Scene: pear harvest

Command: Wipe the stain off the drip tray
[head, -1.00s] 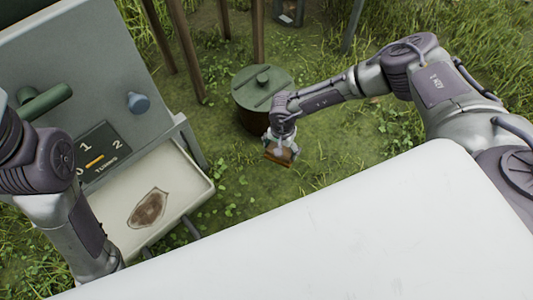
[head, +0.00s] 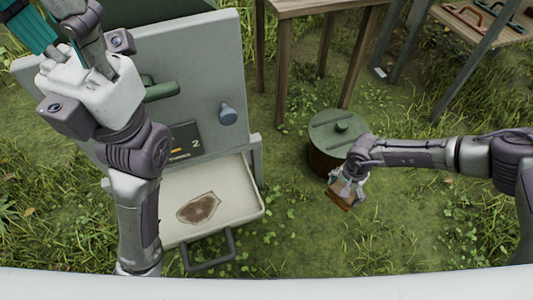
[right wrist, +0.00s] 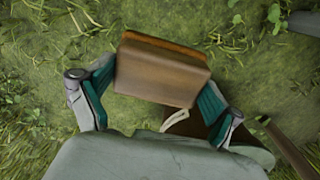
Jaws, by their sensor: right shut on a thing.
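The pale drip tray (head: 240,188) juts out at the foot of a grey machine panel, its dark handle toward me. A brown, irregular stain (head: 198,209) lies on its floor. My right gripper (head: 347,190) is shut on a brown block (head: 341,199), held over the grass right of the tray and apart from it. In the right wrist view the block (right wrist: 160,75) sits between the teal finger pads and shows an orange layer along its far edge. My left gripper (head: 55,30) is raised at the top left, in front of the panel, its fingertips partly cut off.
A barrel with a green lid (head: 340,132) stands right beside my right gripper. Wooden tables (head: 320,5) stand behind. Grass between tray and barrel is open.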

